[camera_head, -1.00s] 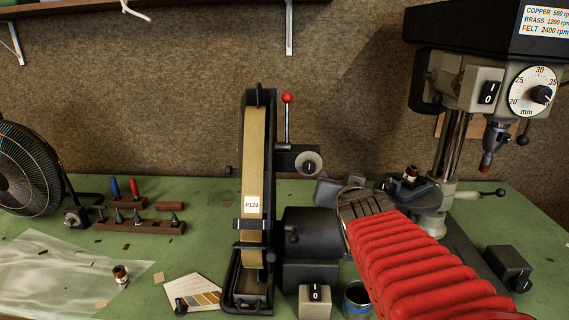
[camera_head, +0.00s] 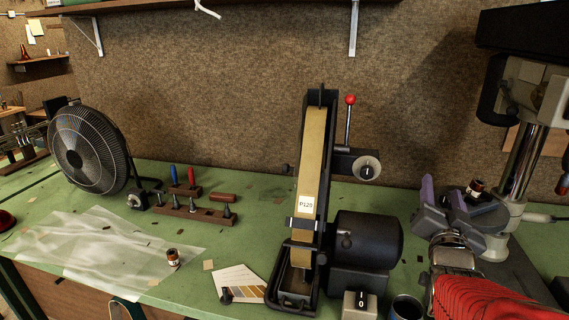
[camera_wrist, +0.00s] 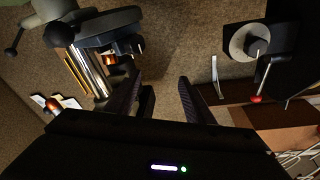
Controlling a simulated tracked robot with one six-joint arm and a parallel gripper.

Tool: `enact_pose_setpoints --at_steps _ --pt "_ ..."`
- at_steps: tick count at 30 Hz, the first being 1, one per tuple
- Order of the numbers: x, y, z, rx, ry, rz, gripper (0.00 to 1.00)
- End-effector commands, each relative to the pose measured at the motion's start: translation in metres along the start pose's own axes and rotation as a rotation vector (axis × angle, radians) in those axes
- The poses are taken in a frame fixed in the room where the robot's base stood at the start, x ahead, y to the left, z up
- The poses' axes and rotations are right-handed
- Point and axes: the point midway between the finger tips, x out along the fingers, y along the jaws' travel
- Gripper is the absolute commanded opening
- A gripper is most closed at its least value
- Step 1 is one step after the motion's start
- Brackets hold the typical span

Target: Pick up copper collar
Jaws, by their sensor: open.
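A small coppery ring-like piece with a dark top and a pale band (camera_head: 173,257) stands on the clear plastic sheet at the left of the bench. A similar small dark and coppery piece (camera_head: 476,187) stands on the drill press table at the right. I cannot tell for sure which is the copper collar. My gripper (camera_head: 449,200) is open and empty, just left of the drill press, far right of the piece on the sheet. Its two fingers also show apart in the wrist view (camera_wrist: 160,80), with nothing between them.
A belt sander (camera_head: 312,190) stands between the sheet and my gripper. A tool rack (camera_head: 192,211), a fan (camera_head: 90,150) and grit cards (camera_head: 240,281) are on the left. The plastic sheet (camera_head: 95,245) is mostly clear. A cup (camera_head: 406,308) stands at the front.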

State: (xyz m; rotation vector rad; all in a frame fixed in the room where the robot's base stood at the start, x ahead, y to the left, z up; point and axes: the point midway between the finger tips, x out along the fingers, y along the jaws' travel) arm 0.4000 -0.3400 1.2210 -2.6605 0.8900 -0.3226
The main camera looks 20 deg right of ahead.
Motion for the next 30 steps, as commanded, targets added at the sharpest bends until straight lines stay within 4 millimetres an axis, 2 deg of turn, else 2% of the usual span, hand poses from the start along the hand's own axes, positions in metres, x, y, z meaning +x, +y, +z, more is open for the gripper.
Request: enact_pose_setpoints --at_steps 6,12,16,25,30 --pt "-0.007 0.049 -0.006 -0.114 -0.029 0.092 0.48" --pt "-0.014 0.082 -0.010 -0.196 -0.061 0.155 0.48" --pt "-0.016 0.088 -0.010 -0.215 -0.070 0.167 0.48" --pt "-0.016 0.088 -0.010 -0.215 -0.070 0.167 0.48" --pt "-0.009 0.089 -0.010 -0.214 -0.070 0.167 0.48"
